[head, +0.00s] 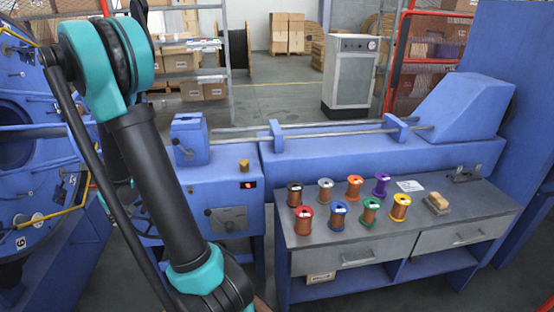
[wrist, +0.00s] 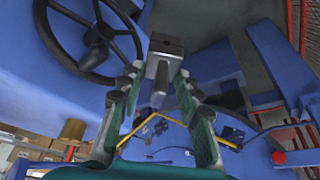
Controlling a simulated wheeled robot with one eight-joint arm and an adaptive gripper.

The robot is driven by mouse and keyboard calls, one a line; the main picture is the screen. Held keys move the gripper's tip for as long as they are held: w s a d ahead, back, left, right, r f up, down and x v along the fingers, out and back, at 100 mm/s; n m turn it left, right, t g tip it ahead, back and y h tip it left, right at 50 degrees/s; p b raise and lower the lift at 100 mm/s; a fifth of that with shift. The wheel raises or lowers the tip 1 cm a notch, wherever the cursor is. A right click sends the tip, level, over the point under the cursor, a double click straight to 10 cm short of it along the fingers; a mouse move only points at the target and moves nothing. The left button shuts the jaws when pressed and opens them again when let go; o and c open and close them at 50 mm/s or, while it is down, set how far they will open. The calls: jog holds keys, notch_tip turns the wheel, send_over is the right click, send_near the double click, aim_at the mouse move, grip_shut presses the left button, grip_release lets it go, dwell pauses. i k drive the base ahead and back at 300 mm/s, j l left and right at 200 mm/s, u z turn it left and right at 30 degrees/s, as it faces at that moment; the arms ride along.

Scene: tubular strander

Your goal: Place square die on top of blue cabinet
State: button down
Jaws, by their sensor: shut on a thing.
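A grey metal square die (wrist: 165,46) with a small hole in its face shows at the top centre of the wrist view. My gripper (wrist: 158,76) is shut on it, with the die between the fingertips. The blue cabinet (head: 240,192) stands left of the workbench in the head view, with a control panel on its front and a short brass cylinder (head: 244,165) on top. In the wrist view, blue machine surfaces lie behind the die, and a brass cylinder (wrist: 72,130) shows at lower left. My arm hides the gripper and die in the head view.
A black handwheel (wrist: 95,40) is close to the gripper in the wrist view. A workbench (head: 330,240) carries several wire spools and a brush (head: 437,203). A large blue machine (head: 30,190) is at left.

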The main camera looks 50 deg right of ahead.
aim_at(479, 197)
jog(key=k+l, duration=0.3)
jog(key=k, duration=0.2)
jog(key=k+l, duration=0.3)
jog(key=k, duration=0.2)
jog(key=k+l, duration=0.25)
jog(key=k+l+z, duration=0.1)
jog(key=l, duration=0.35)
jog(key=k+l, duration=0.35)
jog(key=k+l+z, duration=0.1)
jog(key=l, duration=0.3)
jog(key=k+l+z, duration=0.1)
jog(key=k+l, duration=0.4)
jog(key=l, duration=0.3)
jog(key=l+z, duration=0.15)
jog(key=l, duration=0.15)
jog(key=i+j+z, duration=0.45)
jog(key=k+j, duration=0.05)
